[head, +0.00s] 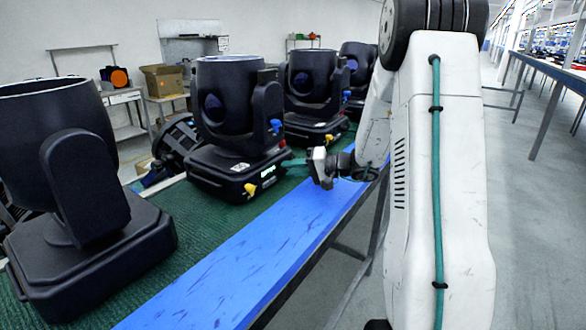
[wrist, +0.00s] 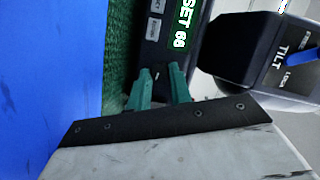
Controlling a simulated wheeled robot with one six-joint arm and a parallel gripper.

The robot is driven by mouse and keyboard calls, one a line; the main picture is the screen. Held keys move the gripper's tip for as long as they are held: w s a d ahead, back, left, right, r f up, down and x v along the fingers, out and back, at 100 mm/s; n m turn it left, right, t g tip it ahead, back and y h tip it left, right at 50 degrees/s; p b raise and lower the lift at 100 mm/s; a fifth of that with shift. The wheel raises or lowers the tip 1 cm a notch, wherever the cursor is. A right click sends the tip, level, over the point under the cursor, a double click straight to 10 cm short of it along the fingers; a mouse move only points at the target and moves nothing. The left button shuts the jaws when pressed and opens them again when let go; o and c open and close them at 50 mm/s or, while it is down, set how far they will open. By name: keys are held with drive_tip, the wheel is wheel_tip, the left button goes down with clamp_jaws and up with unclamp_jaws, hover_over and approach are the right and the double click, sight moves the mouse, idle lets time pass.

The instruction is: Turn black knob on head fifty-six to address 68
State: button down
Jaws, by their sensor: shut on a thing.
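The moving head (head: 228,115) with a lit green display (head: 268,172) on its base stands on the green bench mat. My gripper (head: 287,164) is at the base's front face, right of the display. Its green fingers also show in the wrist view (wrist: 160,78), shut on the black knob (wrist: 158,69), which is mostly hidden between the tips. The head's number is not readable.
Another head (head: 65,170) stands nearer at left, and more heads (head: 312,90) stand behind. A yellow lever (head: 250,189) and a blue lever (head: 275,126) are on the gripped head. A bare blue strip (head: 265,255) runs along the bench's front edge.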

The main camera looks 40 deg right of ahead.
drive_tip(key=shift+d+m, duration=0.1)
drive_tip(key=shift+m, duration=0.2)
idle(0.4)
drive_tip(key=c, duration=1.3)
unclamp_jaws()
drive_tip(key=shift+v, duration=3.85)
drive_tip(key=shift+s+f, duration=0.1)
drive_tip(key=shift+f, duration=0.05)
